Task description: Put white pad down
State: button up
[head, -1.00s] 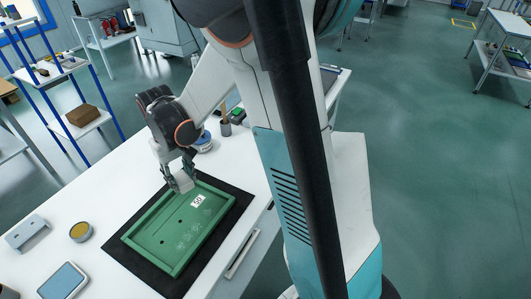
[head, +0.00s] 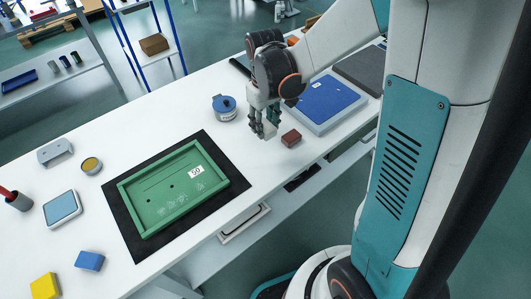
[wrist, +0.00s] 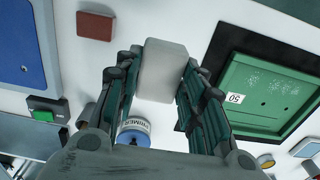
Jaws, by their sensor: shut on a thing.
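My gripper (head: 264,124) is shut on the white pad (wrist: 163,68), a pale rounded block that shows clearly between the two fingers in the wrist view. In the head view the pad is hard to make out against the white bench (head: 222,138). The gripper points down over the bench, between the green panel fixture (head: 150,229) and a small red-brown block (head: 291,138). I cannot tell whether the pad touches the bench.
The green fixture lies on a black mat (head: 128,238). A blue-topped tin (head: 224,107) stands behind left of the gripper, and a blue pad on a grey slab (head: 327,101) lies right. Bare bench lies between mat and red-brown block.

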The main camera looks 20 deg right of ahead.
notch_tip(320, 180, down, 13)
jog(key=b, duration=0.4)
jog(key=shift+f, duration=0.1)
jog(key=shift+f, duration=0.15)
jog(key=o, duration=1.1)
notch_tip(320, 180, up, 13)
jog(key=p, duration=0.4)
jog(key=shift+s, duration=0.15)
jog(key=s+r+m+t, duration=0.3)
jog(key=s+r+t, duration=0.4)
jog(key=s+r, duration=0.7)
jog(key=shift+s+r+m, duration=0.3)
jog(key=shift+s+r, duration=0.1)
jog(key=shift+r, duration=0.35)
